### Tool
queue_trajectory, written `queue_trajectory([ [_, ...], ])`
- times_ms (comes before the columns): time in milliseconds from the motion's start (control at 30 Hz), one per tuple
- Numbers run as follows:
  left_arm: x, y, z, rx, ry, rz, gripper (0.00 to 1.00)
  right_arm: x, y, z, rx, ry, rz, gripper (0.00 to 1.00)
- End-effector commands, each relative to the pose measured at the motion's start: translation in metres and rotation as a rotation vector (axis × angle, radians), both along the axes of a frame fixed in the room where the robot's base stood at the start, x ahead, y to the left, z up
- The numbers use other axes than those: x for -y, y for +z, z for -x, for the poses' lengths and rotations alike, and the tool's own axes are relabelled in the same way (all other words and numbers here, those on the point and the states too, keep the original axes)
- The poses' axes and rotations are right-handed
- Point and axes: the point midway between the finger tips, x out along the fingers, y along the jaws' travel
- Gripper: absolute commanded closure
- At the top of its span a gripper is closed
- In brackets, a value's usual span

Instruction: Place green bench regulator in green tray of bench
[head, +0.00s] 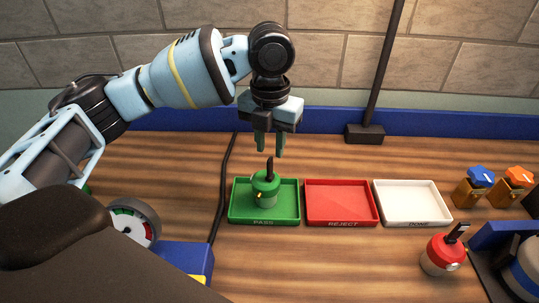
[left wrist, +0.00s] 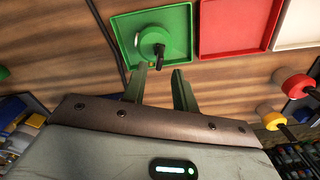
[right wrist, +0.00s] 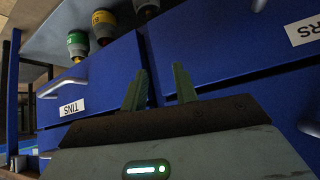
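The green regulator (head: 265,188), with a black stem on top, stands upright in the green tray (head: 237,215) marked PASS. Both show in the left wrist view, the regulator (left wrist: 150,42) inside the tray (left wrist: 122,22). My left gripper (head: 269,152) is above the regulator, fingers pointing down and apart, with nothing between them. It also shows open in the left wrist view (left wrist: 162,78). My right gripper (right wrist: 158,78) is open and empty in the right wrist view, in front of blue drawers. It is out of the head view.
The red REJECT tray (head: 341,222) and white DONE tray (head: 412,220) stand right of the green tray. A red regulator (head: 442,255) stands at the front right. A gauge (head: 135,222) is at the left. Blue (head: 480,177) and orange (head: 519,176) knobs stand at the right.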

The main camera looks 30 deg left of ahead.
Motion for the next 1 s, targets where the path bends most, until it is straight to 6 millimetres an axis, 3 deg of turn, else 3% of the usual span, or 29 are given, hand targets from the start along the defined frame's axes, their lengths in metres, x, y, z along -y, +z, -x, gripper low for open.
queue_trajectory([
  [200,0.001,0.045,0.000,0.004,0.000,0.001,0.72,0.002,0.003,-0.002,0.007,0.006,0.006,0.71],
  [400,0.000,0.068,0.000,0.001,0.001,0.001,0.72,0.003,0.004,-0.003,0.009,0.009,0.008,0.71],
  [1000,0.000,0.075,0.000,-0.001,0.000,0.000,0.72,0.001,0.004,-0.002,0.008,0.002,0.002,0.71],
])
